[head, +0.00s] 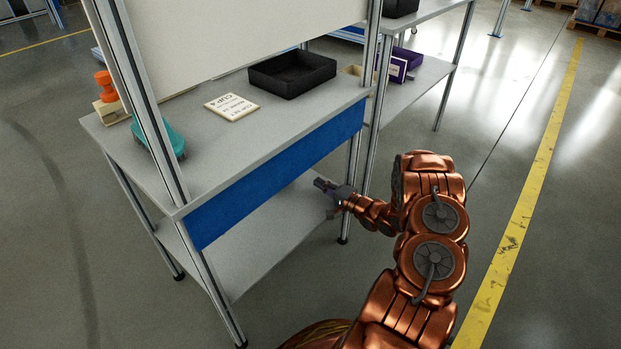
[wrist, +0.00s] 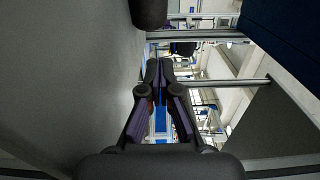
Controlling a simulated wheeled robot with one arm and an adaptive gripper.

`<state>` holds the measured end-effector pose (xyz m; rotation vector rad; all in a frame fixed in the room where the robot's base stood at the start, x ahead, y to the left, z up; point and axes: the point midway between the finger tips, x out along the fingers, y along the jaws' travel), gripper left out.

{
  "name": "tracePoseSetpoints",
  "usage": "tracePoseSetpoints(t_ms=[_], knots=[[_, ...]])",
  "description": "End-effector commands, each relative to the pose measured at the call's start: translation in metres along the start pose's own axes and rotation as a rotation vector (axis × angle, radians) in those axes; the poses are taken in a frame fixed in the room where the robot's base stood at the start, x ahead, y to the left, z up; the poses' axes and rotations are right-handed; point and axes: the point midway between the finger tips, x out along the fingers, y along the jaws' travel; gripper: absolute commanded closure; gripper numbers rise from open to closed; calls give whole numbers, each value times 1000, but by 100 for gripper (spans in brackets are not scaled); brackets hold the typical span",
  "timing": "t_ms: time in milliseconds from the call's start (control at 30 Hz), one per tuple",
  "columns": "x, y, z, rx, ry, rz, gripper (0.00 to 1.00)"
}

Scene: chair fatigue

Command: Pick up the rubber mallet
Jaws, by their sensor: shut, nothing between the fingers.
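My gripper (head: 322,186) is just below the blue front panel of the workbench, above its lower shelf (head: 262,232), near the right end. In the wrist view its fingertips (wrist: 160,64) are together with nothing between them. I cannot make out the rubber mallet for certain in either view. A dark, rounded, cylinder-like thing (wrist: 148,12) shows at the top edge of the wrist view, beyond the fingertips and apart from them. It is cut off by the frame, and I cannot tell whether it is the mallet's head. No mallet shows on the visible part of the lower shelf.
The benchtop (head: 225,145) holds a black bin (head: 292,75), a lettered card (head: 231,107), a teal object (head: 160,138) and an orange-topped object on a light block (head: 107,95). Metal legs (head: 354,165) and the blue panel (head: 270,175) border my gripper. A second bench (head: 425,80) stands behind.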

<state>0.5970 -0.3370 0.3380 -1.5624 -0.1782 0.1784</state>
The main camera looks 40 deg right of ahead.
Motion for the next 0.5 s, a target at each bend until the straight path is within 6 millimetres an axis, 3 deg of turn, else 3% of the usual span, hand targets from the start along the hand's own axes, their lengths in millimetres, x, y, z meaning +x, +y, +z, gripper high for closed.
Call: tracePoseSetpoints(t_ms=[500], knots=[[78,2,2,-3,-3,-1,100]])
